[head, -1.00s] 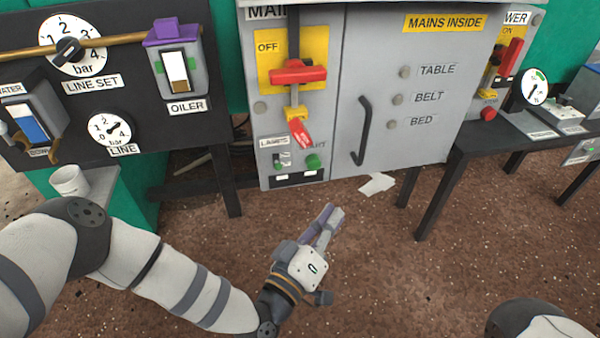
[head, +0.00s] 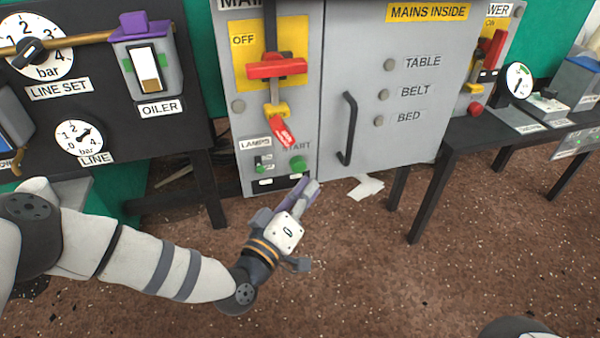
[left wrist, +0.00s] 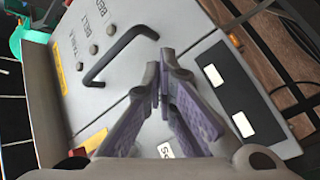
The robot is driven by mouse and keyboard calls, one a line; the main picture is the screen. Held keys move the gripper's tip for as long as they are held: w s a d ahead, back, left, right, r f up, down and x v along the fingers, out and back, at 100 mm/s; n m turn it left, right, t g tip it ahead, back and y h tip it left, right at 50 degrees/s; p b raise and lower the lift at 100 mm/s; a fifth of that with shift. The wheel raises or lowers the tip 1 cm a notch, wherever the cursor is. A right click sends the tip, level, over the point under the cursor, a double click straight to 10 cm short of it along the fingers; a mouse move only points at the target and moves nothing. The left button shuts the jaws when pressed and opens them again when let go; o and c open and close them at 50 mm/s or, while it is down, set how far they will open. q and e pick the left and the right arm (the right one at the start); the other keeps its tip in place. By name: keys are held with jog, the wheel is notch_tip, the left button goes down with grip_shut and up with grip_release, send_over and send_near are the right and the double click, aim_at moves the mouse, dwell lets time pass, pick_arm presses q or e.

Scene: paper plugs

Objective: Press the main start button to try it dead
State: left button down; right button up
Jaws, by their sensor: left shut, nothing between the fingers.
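The green start button (head: 298,163) sits under the word START at the lower part of the grey main cabinet (head: 330,100). Left of it is a small lamps switch (head: 262,163). My left gripper (head: 308,187) is shut and empty, its purple fingertips just below and slightly right of the button in the head view. I cannot tell whether they touch the cabinet. In the left wrist view the shut fingers (left wrist: 164,78) point at the cabinet front, and I cannot make out the green button there. My right gripper is out of view.
Above the button are a red main handle (head: 277,66) beside OFF, a yellow lock (head: 277,109) and a hanging red tag (head: 283,131). A black door handle (head: 348,130) stands out to the right. Paper (head: 366,187) lies on the floor.

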pick_arm(q)
jog(key=shift+w+a, duration=0.2)
jog(key=shift+w, duration=0.3)
dwell(1.1)
jog(key=shift+w+a+b, duration=0.1)
jog(key=shift+w+b, duration=0.2)
jog(key=shift+w, duration=0.1)
jog(key=shift+w+a, duration=0.2)
jog(key=shift+w, duration=0.3)
dwell(0.5)
dwell(0.3)
jog(key=shift+s+d+p, duration=0.3)
jog(key=shift+s, duration=0.6)
